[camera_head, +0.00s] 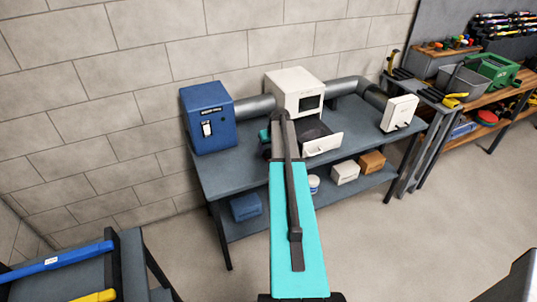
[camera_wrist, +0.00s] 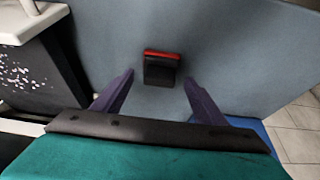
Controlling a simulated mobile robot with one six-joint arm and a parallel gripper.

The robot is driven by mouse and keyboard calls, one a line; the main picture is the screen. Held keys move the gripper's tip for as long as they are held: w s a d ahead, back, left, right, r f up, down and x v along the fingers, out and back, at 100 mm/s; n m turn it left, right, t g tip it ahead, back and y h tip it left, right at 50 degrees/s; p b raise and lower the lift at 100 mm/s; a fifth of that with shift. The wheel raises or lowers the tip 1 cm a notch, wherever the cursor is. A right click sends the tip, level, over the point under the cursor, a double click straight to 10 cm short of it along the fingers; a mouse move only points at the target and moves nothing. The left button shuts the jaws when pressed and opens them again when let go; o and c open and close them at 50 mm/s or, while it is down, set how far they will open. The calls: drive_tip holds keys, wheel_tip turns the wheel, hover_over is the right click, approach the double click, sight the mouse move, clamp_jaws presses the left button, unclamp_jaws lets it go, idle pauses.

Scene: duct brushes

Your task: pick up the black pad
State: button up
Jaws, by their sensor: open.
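A small black pad (camera_wrist: 160,72) with a red strip along its upper edge lies on the blue-grey tabletop in the wrist view. My gripper (camera_wrist: 158,79) is open, with one purple-grey finger on each side of the pad. Neither finger appears to touch it, and a gap shows on both sides. How high the fingertips are above the tabletop is hard to tell. In the head view my arm covers this spot, and I cannot make out the pad there.
The workbench (camera_head: 240,168) carries a blue box (camera_head: 208,117), grey ducts and a white housing (camera_head: 295,92). An open drawer (camera_head: 322,144) with a dark inside is close by my gripper; it also fills the wrist view's left side (camera_wrist: 32,24). Bare tabletop surrounds the pad.

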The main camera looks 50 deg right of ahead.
drive_tip(key=shift+w+d+f, duration=0.1)
drive_tip(key=shift+w+f, duration=0.15)
drive_tip(key=shift+f, duration=0.45)
drive_tip(key=c, duration=1.1)
drive_tip(key=shift+o, duration=0.2)
drive_tip(key=shift+r, duration=0.1)
drive_tip(key=shift+r+b, duration=0.8)
drive_tip(key=shift+r, duration=0.6)
drive_tip(key=s+a+r+b, duration=0.1)
drive_tip(key=s+a+b, duration=0.1)
drive_tip(key=s, duration=0.5)
drive_tip(key=s+a+r+b, duration=0.1)
drive_tip(key=s+a+b, duration=0.1)
drive_tip(key=s+a, duration=0.2)
drive_tip(key=s, duration=0.3)
drive_tip(key=shift+s+a, duration=0.15)
drive_tip(key=shift+s, duration=0.2)
